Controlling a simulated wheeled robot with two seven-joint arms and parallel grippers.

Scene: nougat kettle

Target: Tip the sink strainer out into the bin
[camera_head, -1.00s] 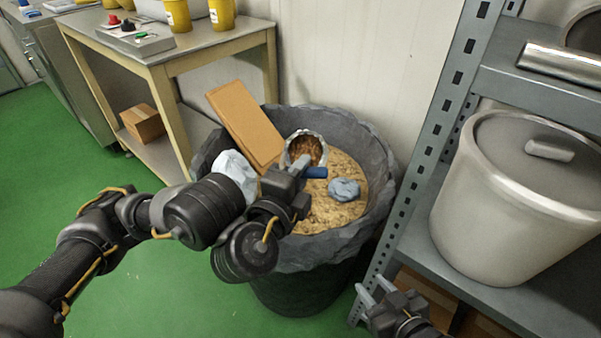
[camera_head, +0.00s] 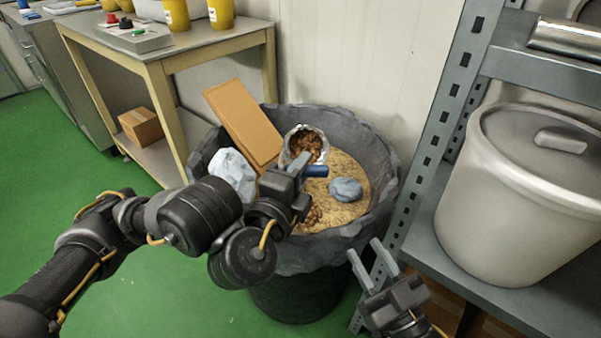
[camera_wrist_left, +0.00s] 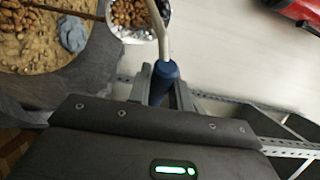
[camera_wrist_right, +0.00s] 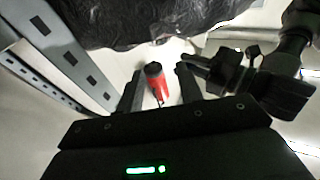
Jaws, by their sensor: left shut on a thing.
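The sink strainer (camera_head: 290,150) is a silvery bowl with brown lumps inside, tilted on its side with its mouth toward the head camera. It also shows in the left wrist view (camera_wrist_left: 112,24). My left gripper (camera_head: 305,167) is shut on its blue handle (camera_wrist_left: 164,80) and holds it over the bin. The bin (camera_head: 378,145) is dark grey, rough-rimmed and filled with tan crumbly matter. Brown lumps lie on this fill below the left gripper, partly hidden by it. My right gripper (camera_head: 370,262) is open and empty, outside the bin's front right edge.
A cardboard piece (camera_head: 243,122), white crumpled paper (camera_head: 232,170) and a blue-grey crumpled lump (camera_head: 345,189) are in the bin. A metal shelf with a lidded pot (camera_head: 500,210) stands close on the right. A table (camera_head: 150,55) stands behind left. Green floor is clear at left.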

